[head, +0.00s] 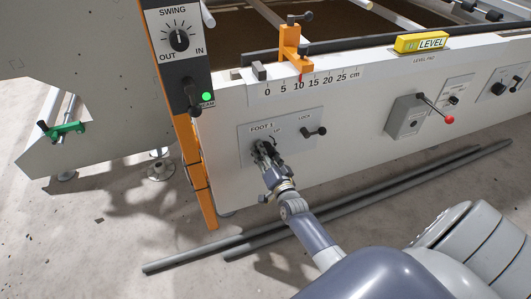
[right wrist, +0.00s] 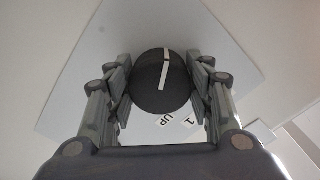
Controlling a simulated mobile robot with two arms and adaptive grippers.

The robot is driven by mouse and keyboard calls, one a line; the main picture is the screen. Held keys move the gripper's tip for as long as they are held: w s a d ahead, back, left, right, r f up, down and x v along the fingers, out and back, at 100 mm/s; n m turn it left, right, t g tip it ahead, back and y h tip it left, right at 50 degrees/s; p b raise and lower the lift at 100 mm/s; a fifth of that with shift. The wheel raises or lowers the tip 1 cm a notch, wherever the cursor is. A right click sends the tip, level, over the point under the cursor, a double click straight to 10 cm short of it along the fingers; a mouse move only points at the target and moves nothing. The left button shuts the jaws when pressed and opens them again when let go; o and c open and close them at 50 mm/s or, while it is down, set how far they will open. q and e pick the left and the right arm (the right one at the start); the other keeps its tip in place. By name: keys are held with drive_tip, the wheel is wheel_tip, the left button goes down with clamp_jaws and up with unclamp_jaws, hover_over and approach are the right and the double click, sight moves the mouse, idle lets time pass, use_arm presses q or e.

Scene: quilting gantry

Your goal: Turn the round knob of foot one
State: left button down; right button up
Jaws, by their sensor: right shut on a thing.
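The round knob of foot one (right wrist: 160,85) is black with a white pointer line and sits on a pale plate (head: 245,135) marked FOOT 1 and UP, on the white front panel. In the right wrist view the knob is between the two fingers of my right gripper (right wrist: 162,92), which is shut on it from both sides. In the head view the right gripper (head: 264,153) reaches the plate and hides most of the knob. The white line on the knob runs nearly upright in the wrist view, with a slight tilt. My left gripper is not in view.
A LOCK handle (head: 314,132) sits just right of the knob. A lever with a red ball (head: 449,120) is farther right. An orange post (head: 197,170) stands at left, with a SWING dial (head: 179,40) beside it. Grey rods (head: 330,207) lie on the floor below.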

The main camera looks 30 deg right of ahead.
drive_tip(key=o, duration=1.1)
drive_tip(key=shift+f, duration=0.1)
drive_tip(key=shift+c, duration=0.2)
drive_tip(key=v, duration=1.2)
